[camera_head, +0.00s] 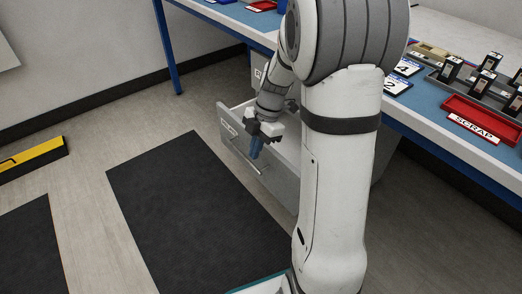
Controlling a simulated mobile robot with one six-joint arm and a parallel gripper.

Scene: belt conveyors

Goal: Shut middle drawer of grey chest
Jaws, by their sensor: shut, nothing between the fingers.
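The grey chest (258,72) stands under the blue-topped workbench, mostly hidden behind my arm. One of its drawers is pulled out toward the dark mat. The drawer's grey front (232,137) has a label and a bar handle (252,163). I cannot tell from this view which level this drawer is.
The workbench (456,147) carries a red SCRAP tray (482,120), several dark blocks and number cards at the right. A black mat (200,205) covers the floor before the drawer. A yellow-and-black object (35,153) lies at the left.

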